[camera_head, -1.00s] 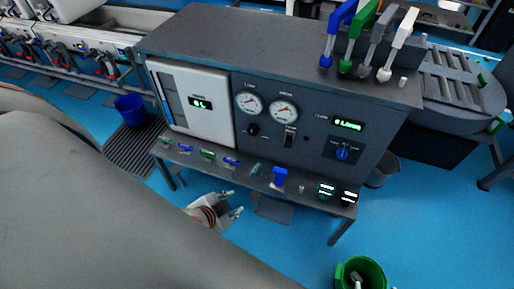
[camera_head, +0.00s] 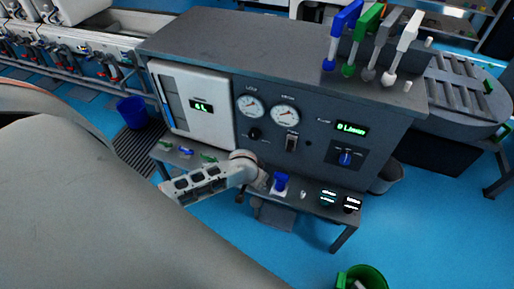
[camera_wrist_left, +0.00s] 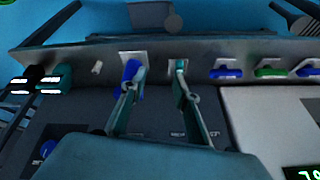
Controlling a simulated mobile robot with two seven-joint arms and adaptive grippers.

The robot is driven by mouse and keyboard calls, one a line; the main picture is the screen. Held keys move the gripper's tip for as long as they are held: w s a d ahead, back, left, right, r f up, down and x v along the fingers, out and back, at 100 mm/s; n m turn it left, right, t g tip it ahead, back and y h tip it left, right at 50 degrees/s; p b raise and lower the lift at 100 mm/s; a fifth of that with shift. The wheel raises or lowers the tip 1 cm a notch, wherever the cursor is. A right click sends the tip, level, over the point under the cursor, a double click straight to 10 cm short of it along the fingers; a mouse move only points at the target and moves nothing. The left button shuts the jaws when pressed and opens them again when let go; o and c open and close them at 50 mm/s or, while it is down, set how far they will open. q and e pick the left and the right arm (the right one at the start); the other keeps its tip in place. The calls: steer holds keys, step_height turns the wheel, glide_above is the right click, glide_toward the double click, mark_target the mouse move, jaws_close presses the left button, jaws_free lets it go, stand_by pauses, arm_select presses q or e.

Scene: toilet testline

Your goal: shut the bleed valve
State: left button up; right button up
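Several small valves sit in a row on the console's front ledge; I cannot read which is the bleed valve. In the left wrist view, a blue upright lever (camera_wrist_left: 131,70) on a white plate stands by the left fingertip of my left gripper (camera_wrist_left: 158,76). The right fingertip overlaps a white plate (camera_wrist_left: 178,62) where a teal valve is mostly hidden. The fingers are apart with nothing clearly between them; contact is unclear. In the head view the blue lever (camera_head: 280,181) shows right beside my left wrist, which hides the gripper. My right gripper is out of view.
Blue (camera_wrist_left: 225,73) and green (camera_wrist_left: 270,72) valves sit right of the fingers, lit displays (camera_wrist_left: 36,80) at left. The console (camera_head: 300,145) has gauges, a switch and a blue knob (camera_head: 345,158). A green bucket (camera_head: 362,277) stands on open blue floor.

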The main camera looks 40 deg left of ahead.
arm_select(q)
steer(key=w+a+n, duration=0.1)
steer(key=w+a, duration=0.2)
steer(key=w+a+f+n, duration=0.1)
steer(key=a, duration=0.1)
steer(key=shift+w+n+g, duration=0.15)
steer(key=shift+n+g, duration=0.15)
steer(key=shift+w+a+f, duration=0.1)
steer(key=shift+a+f, duration=0.05)
steer(key=shift+f, duration=0.05)
steer(key=shift+b+x, duration=0.8)
steer(key=shift+x, duration=0.4)
steer(key=b+x, duration=0.1)
steer(key=x, duration=0.1)
steer(key=b+x, duration=0.1)
steer(key=shift+a+f, duration=0.1)
steer(key=shift+f, duration=0.35)
steer(key=shift+w+f, duration=0.3)
steer(key=shift+f, duration=0.1)
steer(key=shift+w, duration=0.1)
arm_select(e)
steer(key=f, duration=0.2)
steer(key=shift+s+d+f, duration=0.1)
steer(key=shift+d+f, duration=0.25)
steer(key=shift+f, duration=0.05)
arm_select(q)
jaws_close()
